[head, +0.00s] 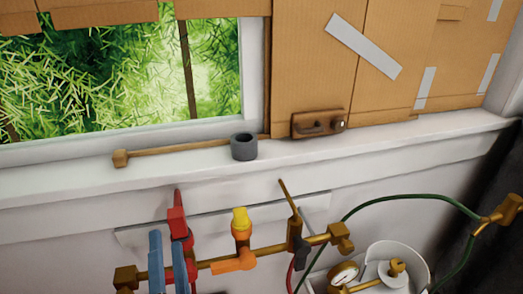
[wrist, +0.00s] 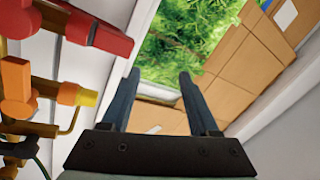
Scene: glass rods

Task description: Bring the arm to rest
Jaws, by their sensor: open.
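My gripper (head: 166,234) shows at the bottom left of the head view as two blue-grey fingers pointing up. They are in front of or beside the red valve (head: 177,220) on a brass pipe; the exact gap cannot be told. In the wrist view my gripper (wrist: 158,75) is open, with the two fingers apart and nothing between them. The window and cardboard show beyond its tips. The rest of my arm is out of the head view.
The brass pipe (head: 268,251) also carries a yellow-and-orange valve (head: 240,222). A white sill (head: 375,142) above holds a brown rod (head: 180,150) and a grey ring (head: 244,147). A green hose (head: 400,197) and white bucket (head: 412,258) are at lower right.

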